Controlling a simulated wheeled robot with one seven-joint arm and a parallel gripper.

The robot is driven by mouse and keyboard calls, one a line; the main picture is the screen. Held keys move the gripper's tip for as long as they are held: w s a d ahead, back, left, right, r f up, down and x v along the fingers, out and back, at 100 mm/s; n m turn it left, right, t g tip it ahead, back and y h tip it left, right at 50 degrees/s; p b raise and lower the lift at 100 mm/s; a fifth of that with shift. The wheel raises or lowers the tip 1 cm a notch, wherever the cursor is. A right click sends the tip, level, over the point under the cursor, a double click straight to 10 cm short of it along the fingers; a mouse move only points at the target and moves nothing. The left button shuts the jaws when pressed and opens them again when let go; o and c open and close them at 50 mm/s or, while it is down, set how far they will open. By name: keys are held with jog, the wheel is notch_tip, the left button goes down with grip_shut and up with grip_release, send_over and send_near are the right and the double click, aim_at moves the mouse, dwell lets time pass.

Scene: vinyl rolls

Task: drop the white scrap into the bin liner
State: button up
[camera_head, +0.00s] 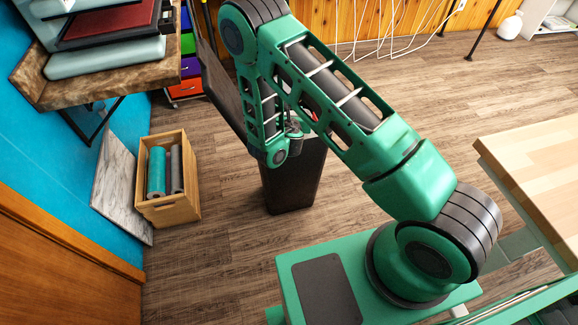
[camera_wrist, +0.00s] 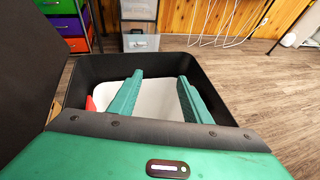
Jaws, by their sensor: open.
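The dark bin (camera_head: 292,182) stands on the floor below my arm, and its black rim (camera_wrist: 215,66) shows in the wrist view. A white surface (camera_wrist: 158,98) lies inside the bin; I cannot tell whether it is the bin liner, the white scrap or both. A small red piece (camera_wrist: 91,104) shows inside at the left. My gripper (camera_wrist: 160,76) is open, its two green fingers apart over the bin's opening with nothing visibly held. In the head view my arm hides part of the bin's top.
A raised black panel (camera_wrist: 28,60) stands left of the bin opening. A wooden crate (camera_head: 170,212) with vinyl rolls is to the left. A wooden tabletop (camera_head: 535,165) is at right, a cluttered bench (camera_head: 120,82) at upper left. Floor right of the bin is partly clear.

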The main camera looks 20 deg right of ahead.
jog(key=v, duration=0.5)
dwell(0.3)
